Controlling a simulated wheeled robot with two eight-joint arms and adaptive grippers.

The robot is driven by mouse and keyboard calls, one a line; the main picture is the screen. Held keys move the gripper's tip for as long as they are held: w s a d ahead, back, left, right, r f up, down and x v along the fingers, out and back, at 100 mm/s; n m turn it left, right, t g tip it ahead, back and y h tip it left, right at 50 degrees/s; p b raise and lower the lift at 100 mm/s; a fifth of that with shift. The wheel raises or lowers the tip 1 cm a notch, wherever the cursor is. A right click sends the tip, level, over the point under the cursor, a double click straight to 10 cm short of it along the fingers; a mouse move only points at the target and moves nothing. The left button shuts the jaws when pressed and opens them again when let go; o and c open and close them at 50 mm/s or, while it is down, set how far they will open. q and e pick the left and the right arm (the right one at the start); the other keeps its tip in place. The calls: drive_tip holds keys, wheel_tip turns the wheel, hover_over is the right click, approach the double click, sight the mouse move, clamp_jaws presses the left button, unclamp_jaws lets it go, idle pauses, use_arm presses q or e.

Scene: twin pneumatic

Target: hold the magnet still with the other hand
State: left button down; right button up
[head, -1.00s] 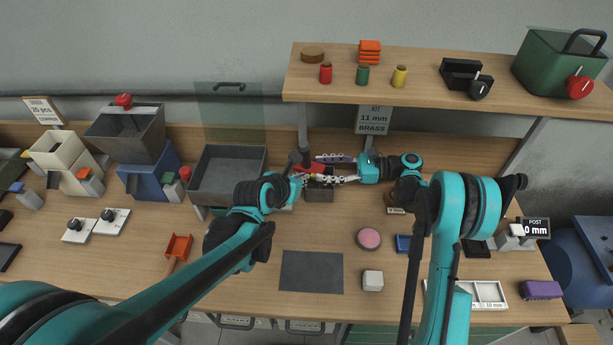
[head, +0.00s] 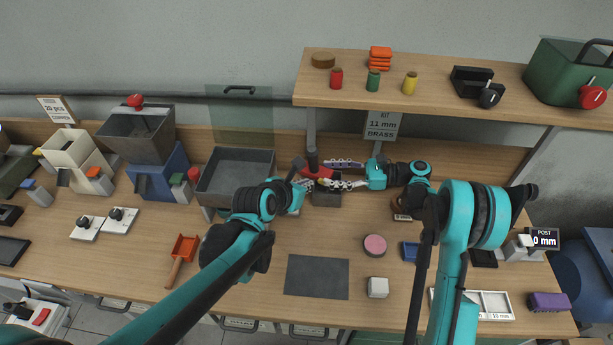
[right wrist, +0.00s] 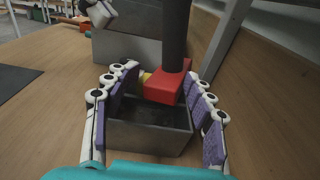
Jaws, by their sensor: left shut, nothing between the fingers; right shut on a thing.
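The magnet appears to be the red block with a dark upright post (head: 313,158); its red part (right wrist: 165,88) shows large in the right wrist view. It stands over a small grey open-topped bin (head: 326,200), which also shows in the right wrist view (right wrist: 150,138). My right gripper (head: 335,173) comes in from the right, with its purple-padded fingers (right wrist: 160,98) on either side of the red block, shut on it. My left gripper (head: 301,183) is shut and empty, just left of the magnet; I cannot tell whether it touches it.
A large grey tray (head: 236,180) stands left of my left gripper. A shelf (head: 430,93) overhangs behind, with a sign reading 11 mm brass (head: 382,126). A dark mat (head: 317,278), a pink disc (head: 375,246) and a white cube (head: 378,288) lie in front.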

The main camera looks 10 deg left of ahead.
drive_tip(key=o, duration=1)
drive_tip(key=shift+f, duration=0.3)
drive_tip(key=shift+c, duration=0.2)
use_arm(q)
drive_tip(key=shift+w+f, duration=0.15)
drive_tip(key=shift+w, duration=0.05)
use_arm(e)
drive_tip(key=shift+w, duration=0.15)
use_arm(q)
drive_tip(key=shift+s, duration=0.1)
use_arm(e)
drive_tip(key=shift+d+r, duration=0.1)
